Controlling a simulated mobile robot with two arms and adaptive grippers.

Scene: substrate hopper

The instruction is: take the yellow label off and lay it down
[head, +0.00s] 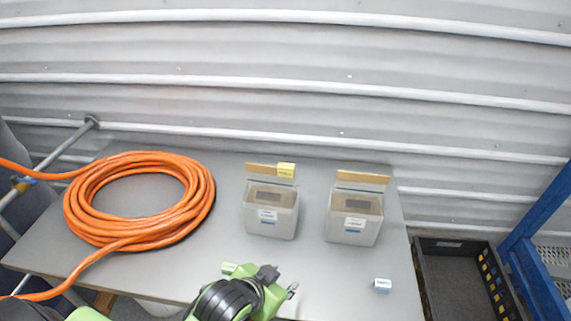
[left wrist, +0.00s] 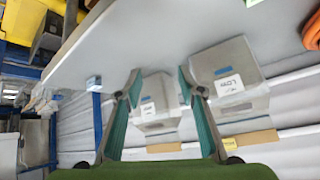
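The yellow label (head: 286,169) sits at the right end of the tan strip (head: 262,169) at the back of the left grey hopper (head: 271,221). In the upside-down left wrist view, the yellow label (left wrist: 229,142) is at the right, by that hopper's strip (left wrist: 252,139). My left gripper (head: 264,284) is over the table's front edge, in front of the hoppers and well apart from the label. In the left wrist view, my left gripper (left wrist: 159,84) has its teal fingers spread with nothing held between them. My right gripper is in neither view.
A second hopper (head: 354,217) with a bare tan strip (head: 362,180) stands to the right. A small pale-blue label block (head: 382,286) lies at the front right of the table (head: 330,272). A coiled orange hose (head: 196,196) fills the left. A black crate (head: 452,290) stands beyond the right edge.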

